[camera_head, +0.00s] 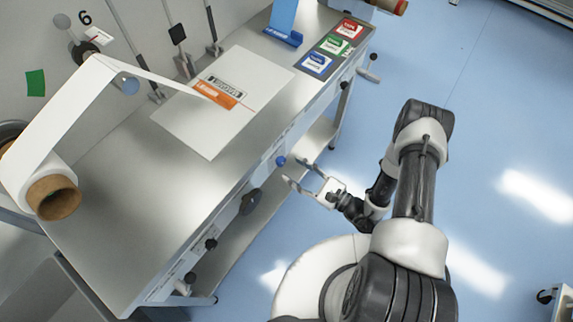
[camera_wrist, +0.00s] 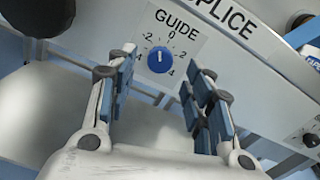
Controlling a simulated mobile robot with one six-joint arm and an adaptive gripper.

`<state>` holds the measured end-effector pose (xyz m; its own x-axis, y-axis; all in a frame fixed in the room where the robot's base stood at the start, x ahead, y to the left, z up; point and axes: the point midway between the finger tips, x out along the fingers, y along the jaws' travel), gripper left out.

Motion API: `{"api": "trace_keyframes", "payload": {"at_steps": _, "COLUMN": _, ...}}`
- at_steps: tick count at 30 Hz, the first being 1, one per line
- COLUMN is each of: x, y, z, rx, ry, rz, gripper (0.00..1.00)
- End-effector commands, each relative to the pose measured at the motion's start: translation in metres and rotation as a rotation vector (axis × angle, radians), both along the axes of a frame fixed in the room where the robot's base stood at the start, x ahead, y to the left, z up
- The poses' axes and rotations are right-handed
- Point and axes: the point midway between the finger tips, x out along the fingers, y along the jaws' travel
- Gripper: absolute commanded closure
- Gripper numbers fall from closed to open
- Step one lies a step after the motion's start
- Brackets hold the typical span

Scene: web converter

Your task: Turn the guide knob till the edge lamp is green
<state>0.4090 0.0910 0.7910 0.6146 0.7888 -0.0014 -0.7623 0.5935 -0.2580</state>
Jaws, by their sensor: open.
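The guide knob (camera_wrist: 159,60) is a small blue knob on the pale front panel, under the label GUIDE, inside a dial of printed numbers. It also shows in the head view as a blue dot (camera_head: 281,161) on the table's front side. My gripper (camera_head: 295,173) is open and empty in front of the panel. In the wrist view its two fingers (camera_wrist: 164,100) stand left and right of the knob's line, with the knob beyond and between them, not gripped. I cannot make out a lit edge lamp.
A white web runs from a roll (camera_head: 53,192) over the table (camera_head: 105,236) to a plate (camera_head: 222,128) with an orange label. A dark knob (camera_head: 250,201) sits along the front side. A green patch (camera_head: 35,83) is on the wall. Blue floor beside my arm is clear.

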Motion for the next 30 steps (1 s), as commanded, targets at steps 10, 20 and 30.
{"api": "trace_keyframes", "payload": {"at_steps": 10, "x": 0.024, "y": 0.032, "z": 0.000, "rx": 0.001, "ry": -0.002, "rz": 0.001, "gripper": 0.53}}
{"api": "trace_keyframes", "payload": {"at_steps": 20, "x": 0.027, "y": 0.034, "z": 0.001, "rx": 0.000, "ry": -0.002, "rz": -0.001, "gripper": 0.53}}
{"api": "trace_keyframes", "payload": {"at_steps": 30, "x": 0.026, "y": 0.034, "z": 0.000, "rx": 0.000, "ry": -0.002, "rz": -0.001, "gripper": 0.74}}
